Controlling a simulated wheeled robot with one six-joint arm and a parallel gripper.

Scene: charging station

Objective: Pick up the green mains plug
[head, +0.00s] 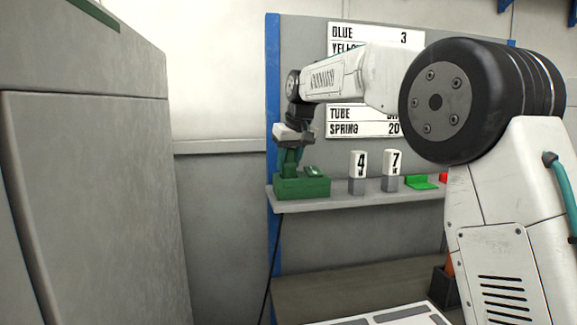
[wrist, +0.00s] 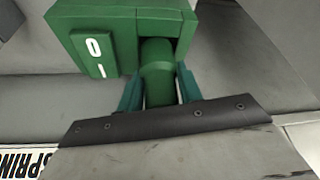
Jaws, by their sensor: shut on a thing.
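A green box with a switch marked 0 and I (wrist: 100,45) stands on the shelf's left end; it also shows in the head view (head: 302,188). The green mains plug (wrist: 157,72) is a round green body against the box, between my fingers. Its far end is hidden at the box, so I cannot tell whether it is seated. My gripper (head: 289,166) is above the box, pointing down. In the wrist view its two teal fingers (wrist: 158,88) are shut on the plug, one on each side.
The grey shelf (head: 330,199) also holds number blocks 4 (head: 358,171) and 7 (head: 391,169) and a bright green holder (head: 420,182) to the right. A sign board (head: 363,121) is behind my arm. A large grey cabinet (head: 90,190) fills the left side.

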